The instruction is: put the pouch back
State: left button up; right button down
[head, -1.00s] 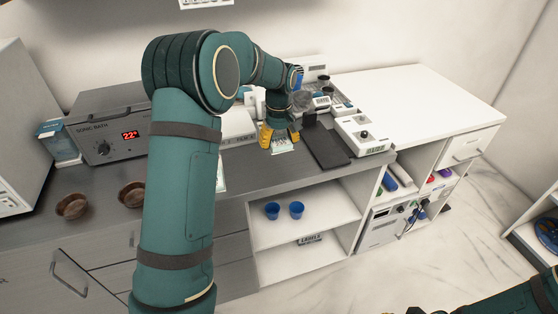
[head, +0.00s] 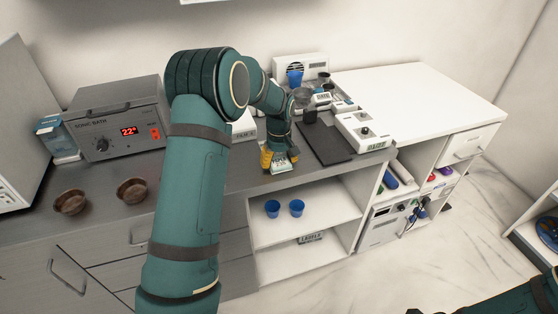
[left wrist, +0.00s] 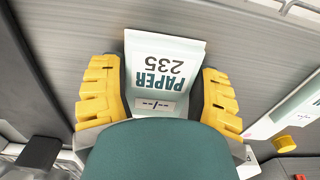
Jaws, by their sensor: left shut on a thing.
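The pouch is a white packet printed "PAPER 235" in teal. In the left wrist view the pouch (left wrist: 163,72) stands between the two yellow fingers of my left gripper (left wrist: 163,95), which is shut on it. In the head view the gripper (head: 280,161) is at the front edge of the grey counter, and the pouch (head: 282,167) shows below its fingers. I cannot tell whether the pouch touches the counter. Of my right arm only a part shows at the lower right; its gripper is out of view.
A sonic bath (head: 118,124) and two brown bowls (head: 132,190) are on the left of the counter. A dark mat (head: 324,141) and a white device (head: 363,132) lie right of my gripper. Two blue cups (head: 297,208) stand on the open shelf (head: 335,205) below.

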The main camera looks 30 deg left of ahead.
pick_arm(q)
jog(key=shift+f, duration=0.2)
jog(key=o, duration=1.1)
jog(key=shift+c, duration=0.2)
jog(key=shift+r, duration=0.1)
notch_tip(320, 180, up, 12)
jog(key=p, duration=0.2)
